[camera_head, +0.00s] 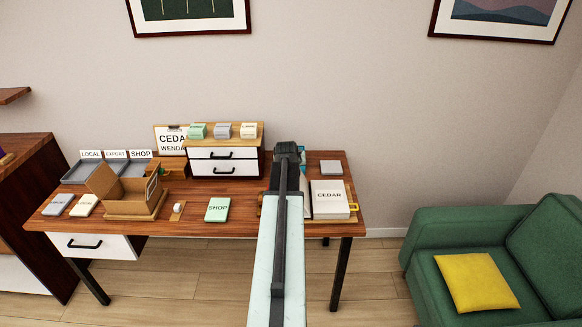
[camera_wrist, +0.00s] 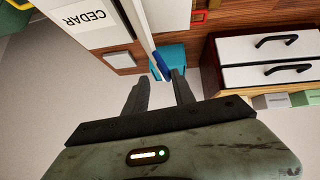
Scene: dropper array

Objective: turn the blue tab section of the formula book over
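The formula book appears to be the white block marked CEDAR (camera_head: 328,197) at the right end of the desk; its CEDAR face shows upside down in the wrist view (camera_wrist: 88,18). In the wrist view a thin white section edge runs down to a dark blue tab (camera_wrist: 161,66), with a teal piece (camera_wrist: 172,54) behind it. My gripper (camera_wrist: 158,80) is open, and the tab lies just beyond and between its fingertips; I cannot tell whether they touch. In the head view my gripper (camera_head: 288,146) and arm hide the book's left side.
The drawer unit (camera_head: 224,162) stands left of my gripper with small blocks on top. An open cardboard box (camera_head: 130,208), grey trays (camera_head: 82,174) and a green SHOP card (camera_head: 217,209) occupy the desk's left and middle. A grey square (camera_head: 331,167) lies behind the CEDAR block.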

